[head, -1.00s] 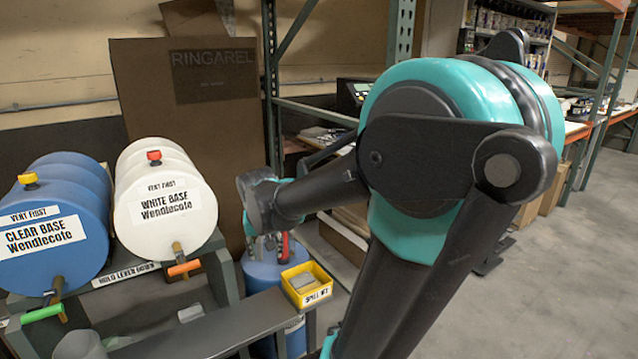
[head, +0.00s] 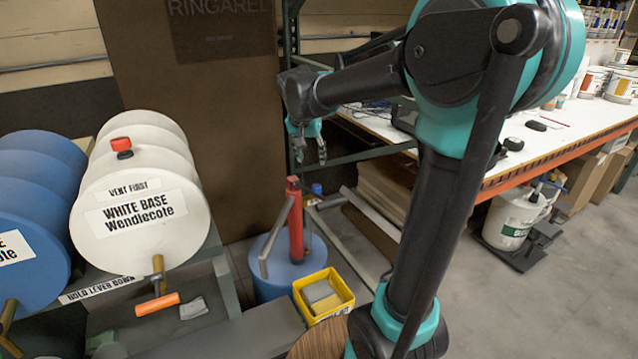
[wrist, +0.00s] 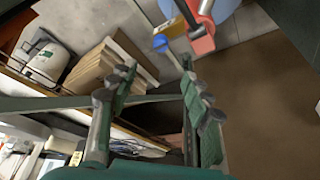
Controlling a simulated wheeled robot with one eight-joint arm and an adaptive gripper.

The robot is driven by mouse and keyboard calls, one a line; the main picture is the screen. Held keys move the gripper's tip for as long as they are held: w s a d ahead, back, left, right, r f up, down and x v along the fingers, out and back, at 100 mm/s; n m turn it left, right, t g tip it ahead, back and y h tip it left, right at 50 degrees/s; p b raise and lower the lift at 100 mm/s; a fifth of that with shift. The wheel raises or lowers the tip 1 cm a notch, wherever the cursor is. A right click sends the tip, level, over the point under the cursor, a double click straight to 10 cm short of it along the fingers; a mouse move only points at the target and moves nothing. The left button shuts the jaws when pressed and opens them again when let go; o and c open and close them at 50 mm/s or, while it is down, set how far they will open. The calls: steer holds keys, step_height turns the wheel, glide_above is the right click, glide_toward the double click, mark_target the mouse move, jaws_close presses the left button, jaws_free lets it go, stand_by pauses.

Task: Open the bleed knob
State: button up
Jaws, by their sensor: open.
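A red pump (head: 295,220) with a grey lever stands upright on a blue drum (head: 285,262) in the head view. A small blue knob (head: 317,189) shows just right of the pump's top; it is probably the bleed knob. In the wrist view the blue knob (wrist: 162,43) lies beside the red pump body (wrist: 203,42), just beyond the fingertips. My gripper (head: 311,160) points down above the pump top, open and empty. Its two spread fingers (wrist: 155,72) show in the wrist view, apart from the knob and the pump.
A yellow bin (head: 323,296) stands in front of the drum. The white drum (head: 140,222) with a red cap and orange-handled tap (head: 157,304) lies on a rack at left. A white workbench (head: 530,150) runs along the right. Floor at right is open.

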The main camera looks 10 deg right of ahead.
mark_target(316, 186)
steer(key=x, duration=1.4)
steer(key=shift+w+f, duration=0.1)
steer(key=shift+f, duration=0.25)
steer(key=shift+c, duration=0.4)
jaws_close()
